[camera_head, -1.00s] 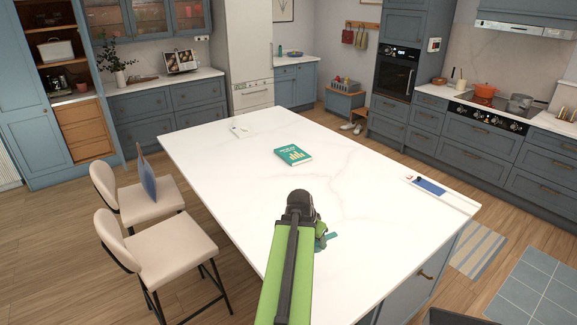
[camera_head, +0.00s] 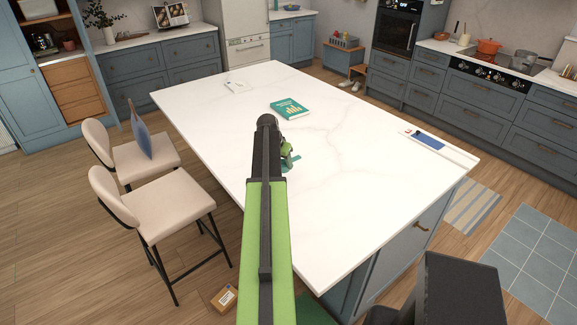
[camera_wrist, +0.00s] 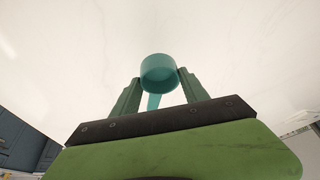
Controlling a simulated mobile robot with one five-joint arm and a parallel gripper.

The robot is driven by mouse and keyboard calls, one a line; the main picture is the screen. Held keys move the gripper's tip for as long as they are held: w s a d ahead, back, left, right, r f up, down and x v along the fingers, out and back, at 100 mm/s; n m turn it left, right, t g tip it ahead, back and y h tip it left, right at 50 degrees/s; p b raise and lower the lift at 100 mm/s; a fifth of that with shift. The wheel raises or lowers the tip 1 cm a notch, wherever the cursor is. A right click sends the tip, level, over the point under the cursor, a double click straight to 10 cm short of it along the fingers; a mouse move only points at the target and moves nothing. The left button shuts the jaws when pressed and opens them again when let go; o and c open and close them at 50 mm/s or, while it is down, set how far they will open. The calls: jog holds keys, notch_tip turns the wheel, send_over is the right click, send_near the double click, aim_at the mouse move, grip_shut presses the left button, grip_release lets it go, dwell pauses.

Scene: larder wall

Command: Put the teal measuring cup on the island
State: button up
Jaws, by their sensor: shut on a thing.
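The teal measuring cup (camera_wrist: 158,66) is in my gripper (camera_wrist: 158,82) in the wrist view. Its round bowl shows at the fingertips, and its handle runs back between the two green fingers. In the head view my gripper (camera_head: 287,153) is over the white island top (camera_head: 350,150), and a bit of the teal cup (camera_head: 292,163) shows past my arm. My arm hides most of it. I cannot tell whether the cup touches the top.
A teal book (camera_head: 289,109) lies on the island just beyond my gripper. A white paper (camera_head: 238,87) lies at the far left, and a blue and white item (camera_head: 428,140) near the right edge. Two cream stools (camera_head: 172,202) stand on the left. Much of the top is bare.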

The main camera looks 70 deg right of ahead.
jog(key=d+f, duration=0.1)
jog(key=d+b, duration=0.1)
jog(key=d+f, duration=0.1)
jog(key=shift+s+d+f, duration=0.3)
jog(key=shift+s+d, duration=0.05)
jog(key=shift+s, duration=0.05)
jog(key=shift+s+d+b, duration=0.15)
jog(key=shift+d+b, duration=0.15)
jog(key=shift+d, duration=0.05)
notch_tip(320, 180, down, 4)
jog(key=b, duration=0.4)
jog(key=shift+a+f, duration=0.1)
jog(key=shift+f, duration=0.15)
jog(key=o, duration=1.4)
jog(key=shift+r, duration=0.1)
jog(key=shift+c, duration=0.2)
jog(key=shift+r, duration=0.3)
jog(key=p+v, duration=1.1)
jog(key=v, duration=0.1)
